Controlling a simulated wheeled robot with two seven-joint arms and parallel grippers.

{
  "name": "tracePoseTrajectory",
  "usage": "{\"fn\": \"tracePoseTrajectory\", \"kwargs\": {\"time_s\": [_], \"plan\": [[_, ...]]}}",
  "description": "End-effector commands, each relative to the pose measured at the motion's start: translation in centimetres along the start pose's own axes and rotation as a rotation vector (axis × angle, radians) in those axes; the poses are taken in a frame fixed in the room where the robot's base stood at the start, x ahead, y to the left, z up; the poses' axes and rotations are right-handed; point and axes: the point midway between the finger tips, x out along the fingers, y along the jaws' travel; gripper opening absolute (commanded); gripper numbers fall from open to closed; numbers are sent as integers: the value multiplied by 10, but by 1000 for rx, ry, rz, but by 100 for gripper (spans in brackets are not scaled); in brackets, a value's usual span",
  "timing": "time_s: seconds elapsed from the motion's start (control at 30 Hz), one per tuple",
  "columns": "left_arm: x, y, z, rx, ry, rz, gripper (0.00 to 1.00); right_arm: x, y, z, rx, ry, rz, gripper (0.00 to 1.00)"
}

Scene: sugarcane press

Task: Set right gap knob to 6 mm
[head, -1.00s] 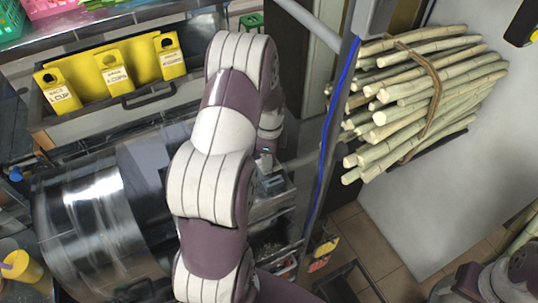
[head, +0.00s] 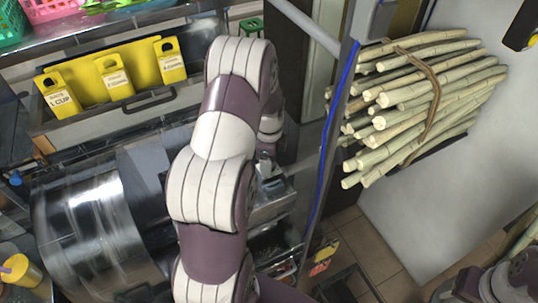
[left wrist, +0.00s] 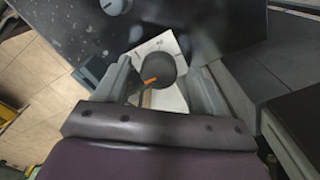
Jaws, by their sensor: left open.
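In the left wrist view a round dark knob (left wrist: 155,70) with an orange pointer sits on a white dial plate (left wrist: 173,98). The plate is on a dark panel (left wrist: 215,25). My left gripper (left wrist: 160,76) is open, with one finger on each side of the knob. I cannot tell whether the fingers touch it. The dial's scale is too small and too covered to read. In the head view my left arm hides the knob, and its gripper is mostly hidden behind the arm. Only a part of my right arm shows at the bottom right; its gripper is out of the picture.
A shiny metal drum (head: 95,215) stands left of my arm. Yellow cup signs (head: 115,77) stand behind it. A tied bundle of cane (head: 420,100) is at the right, behind a post with a blue strip (head: 330,130). A second light knob (left wrist: 115,5) is on the dark panel.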

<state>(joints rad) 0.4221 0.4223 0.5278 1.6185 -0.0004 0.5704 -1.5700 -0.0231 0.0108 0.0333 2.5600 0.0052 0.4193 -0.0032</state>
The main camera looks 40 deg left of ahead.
Motion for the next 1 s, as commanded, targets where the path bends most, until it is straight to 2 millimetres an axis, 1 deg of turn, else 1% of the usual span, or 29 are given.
{"fn": "tracePoseTrajectory", "kwargs": {"time_s": [0.07, 0.13, 0.4, 0.5, 0.6, 0.67, 1.0], "plan": [[-7, -1, 0, 0, 0, -3, 69, 4, 0, 0, 0, 0, 0, 70], [-20, -1, 0, 0, 0, -6, 69, 8, 0, 1, 0, 0, 0, 70], [-93, -1, 0, 0, 0, -8, 69, 24, 0, 3, 0, 0, 0, 70], [-114, -1, 0, 0, 0, -6, 69, 21, 0, 2, 0, 0, 0, 70], [-123, 0, 0, 0, 0, -4, 69, 20, 0, 2, 0, 0, 0, 70], [-126, 0, 0, 0, 0, -4, 69, 20, 0, 2, 0, 0, 0, 70], [-126, 0, 0, 0, 0, -3, 69, 20, 0, 2, 0, 0, 0, 70]]}}
